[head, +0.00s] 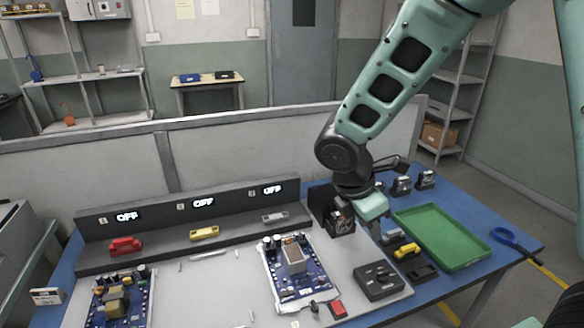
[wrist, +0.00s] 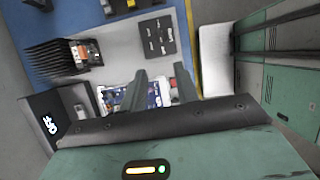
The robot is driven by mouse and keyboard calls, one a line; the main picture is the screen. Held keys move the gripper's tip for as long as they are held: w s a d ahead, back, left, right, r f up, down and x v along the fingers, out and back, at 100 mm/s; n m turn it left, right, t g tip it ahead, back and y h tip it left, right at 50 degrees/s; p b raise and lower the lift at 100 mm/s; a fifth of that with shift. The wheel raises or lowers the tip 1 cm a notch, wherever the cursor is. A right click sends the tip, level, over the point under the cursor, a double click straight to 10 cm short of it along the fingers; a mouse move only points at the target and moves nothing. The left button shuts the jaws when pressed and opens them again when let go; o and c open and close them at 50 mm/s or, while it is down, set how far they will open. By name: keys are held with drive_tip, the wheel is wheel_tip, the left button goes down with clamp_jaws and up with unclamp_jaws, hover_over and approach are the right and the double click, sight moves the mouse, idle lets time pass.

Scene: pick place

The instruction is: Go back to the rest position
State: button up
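My gripper (head: 380,236) hangs over the right part of the workbench, between the black block with fins (head: 338,218) and the green tray (head: 442,236). In the wrist view my gripper (wrist: 161,88) shows two grey fingers spread apart with nothing between them. A blue circuit board (head: 296,270) lies on the grey mat left of my gripper. Part of a board (wrist: 130,97) also shows beyond the fingers in the wrist view. The fingertips are small in the head view, and their height above the bench is hard to tell.
A dark panel with three "OFF" displays (head: 190,210) lines the back. A black switch box (head: 378,281) and a red part (head: 337,309) lie in front. Small yellow and grey parts (head: 406,250) sit beside the tray. A blue magnifier (head: 512,240) lies at the right edge.

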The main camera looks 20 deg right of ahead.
drive_tip(key=s+a+r+m+y, duration=0.2)
drive_tip(key=s+a+m, duration=0.3)
drive_tip(key=s+a, duration=0.2)
drive_tip(key=s+a+r+m+y, duration=0.2)
drive_tip(key=s+a+m, duration=0.4)
drive_tip(key=s, duration=0.5)
drive_tip(key=shift+a+r+y, duration=0.35)
drive_tip(key=shift+a+y, duration=0.15)
drive_tip(key=shift+a, duration=0.45)
